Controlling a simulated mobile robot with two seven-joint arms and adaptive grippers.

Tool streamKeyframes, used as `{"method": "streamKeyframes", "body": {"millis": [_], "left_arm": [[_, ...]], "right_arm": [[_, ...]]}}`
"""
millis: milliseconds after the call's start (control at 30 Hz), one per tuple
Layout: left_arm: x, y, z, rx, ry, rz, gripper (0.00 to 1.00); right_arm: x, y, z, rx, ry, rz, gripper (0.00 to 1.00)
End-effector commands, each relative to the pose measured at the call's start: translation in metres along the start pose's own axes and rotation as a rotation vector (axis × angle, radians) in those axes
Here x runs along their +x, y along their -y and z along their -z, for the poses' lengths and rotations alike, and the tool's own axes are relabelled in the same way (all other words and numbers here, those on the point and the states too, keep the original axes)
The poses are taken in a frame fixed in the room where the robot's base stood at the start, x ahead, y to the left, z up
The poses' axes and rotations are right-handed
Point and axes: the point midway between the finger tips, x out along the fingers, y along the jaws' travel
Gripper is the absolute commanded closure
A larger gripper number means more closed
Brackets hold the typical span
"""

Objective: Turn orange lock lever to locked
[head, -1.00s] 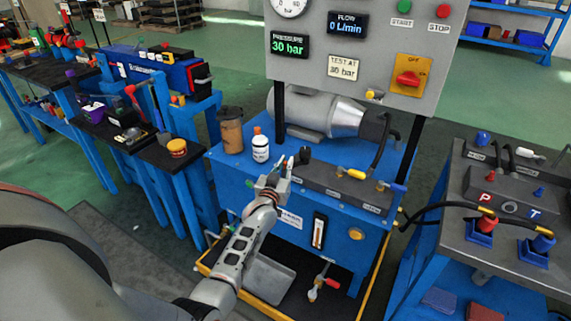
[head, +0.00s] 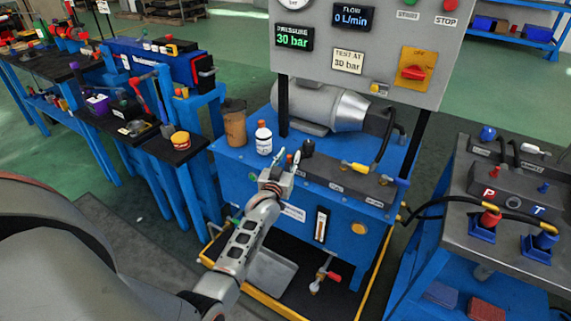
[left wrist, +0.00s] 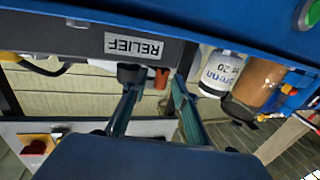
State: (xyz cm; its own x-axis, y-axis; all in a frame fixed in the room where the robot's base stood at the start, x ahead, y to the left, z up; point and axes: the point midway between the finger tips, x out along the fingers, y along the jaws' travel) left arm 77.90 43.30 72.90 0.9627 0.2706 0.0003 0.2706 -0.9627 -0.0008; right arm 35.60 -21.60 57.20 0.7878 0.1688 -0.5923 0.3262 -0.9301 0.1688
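The orange lock lever is probably the small orange-red piece (left wrist: 161,78) beside the black relief knob (left wrist: 132,73) in the left wrist view, which is upside down. Its setting cannot be read. In the head view I see the black knob (head: 307,148) on the grey manifold block, but cannot make out the lever. My left gripper (head: 290,158) is at the block's left end, just left of the knob. In the left wrist view its fingers (left wrist: 155,84) are apart, with the orange piece seen between the tips; contact cannot be told. My right gripper is out of view.
A white bottle (head: 263,138) and a brown cup (head: 234,124) stand left of the gripper on the blue bench (head: 236,158). A motor (head: 318,105) lies behind. The grey gauge panel (head: 375,50) overhangs the bench. A yellow-handled valve (head: 357,167) and hoses are to the right.

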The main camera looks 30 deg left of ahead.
Motion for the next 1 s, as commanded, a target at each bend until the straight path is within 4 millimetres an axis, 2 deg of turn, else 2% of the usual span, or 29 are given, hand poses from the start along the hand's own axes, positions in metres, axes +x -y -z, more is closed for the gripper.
{"method": "streamKeyframes", "body": {"millis": [167, 400, 600, 800, 1000], "left_arm": [[-0.021, 0.000, -0.002, -0.001, 0.001, 0.000, 0.72], [-0.068, 0.000, -0.002, 0.000, 0.003, 0.000, 0.72], [-0.101, 0.000, -0.001, 0.000, 0.002, 0.000, 0.72], [-0.116, -0.001, -0.001, -0.001, 0.002, 0.000, 0.72], [-0.118, 0.000, -0.001, -0.001, 0.001, 0.000, 0.72]], "right_arm": [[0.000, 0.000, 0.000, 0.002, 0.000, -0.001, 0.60], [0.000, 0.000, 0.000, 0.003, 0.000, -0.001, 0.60], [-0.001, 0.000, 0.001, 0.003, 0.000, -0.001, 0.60], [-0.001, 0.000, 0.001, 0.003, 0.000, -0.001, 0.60], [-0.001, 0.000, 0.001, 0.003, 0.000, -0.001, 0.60]]}}
